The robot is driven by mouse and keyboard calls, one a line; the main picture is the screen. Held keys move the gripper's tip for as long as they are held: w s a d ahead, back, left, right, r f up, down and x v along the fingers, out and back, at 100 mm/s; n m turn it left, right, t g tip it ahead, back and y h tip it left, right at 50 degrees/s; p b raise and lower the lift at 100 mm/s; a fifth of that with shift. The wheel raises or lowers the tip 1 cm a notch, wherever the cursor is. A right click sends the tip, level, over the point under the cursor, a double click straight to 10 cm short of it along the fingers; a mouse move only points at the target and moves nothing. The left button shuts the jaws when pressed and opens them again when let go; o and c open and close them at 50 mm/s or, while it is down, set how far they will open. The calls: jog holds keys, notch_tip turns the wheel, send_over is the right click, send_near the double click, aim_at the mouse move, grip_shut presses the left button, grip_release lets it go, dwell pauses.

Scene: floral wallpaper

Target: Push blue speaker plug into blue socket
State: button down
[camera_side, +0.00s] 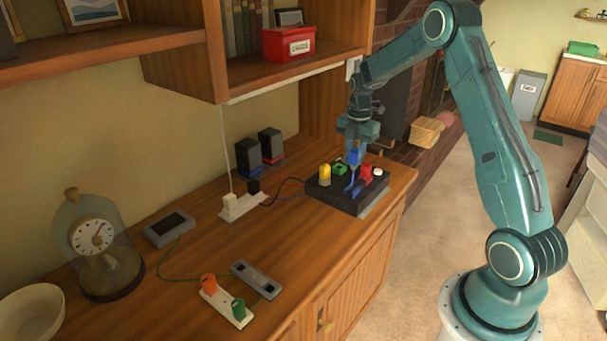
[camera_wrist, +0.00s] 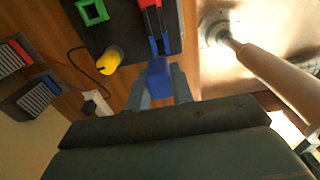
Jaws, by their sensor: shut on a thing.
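My gripper (camera_side: 356,139) is shut on the blue plug (camera_side: 354,157) and holds it over the dark box (camera_side: 326,194). In the wrist view the blue plug (camera_wrist: 158,78) sits between my two grey fingers (camera_wrist: 160,88). Blue parts (camera_side: 351,187) show on the box below the plug, seemingly the blue socket. Blue strips (camera_wrist: 153,44) also show just beyond the plug in the wrist view. The plug partly covers that area there, and I cannot tell whether plug and socket touch.
A yellow knob (camera_side: 325,174), a green square socket (camera_side: 340,169), a red part (camera_side: 366,174) and a white knob (camera_side: 378,171) crowd the box. Two speakers (camera_side: 249,156) (camera_side: 271,145) and a white power strip (camera_side: 240,206) stand left. The shelf (camera_side: 290,70) hangs above.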

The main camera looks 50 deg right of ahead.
aim_at(354, 169)
jog(key=shift+f, duration=0.15)
jog(key=shift+f, duration=2.9)
jog(key=shift+f, duration=1.3)
jog(key=c, duration=1.1)
grip_release()
jog(key=shift+c, duration=0.2)
notch_tip(354, 169, up, 14)
jog(key=shift+f, duration=0.2)
jog(key=shift+r, duration=0.1)
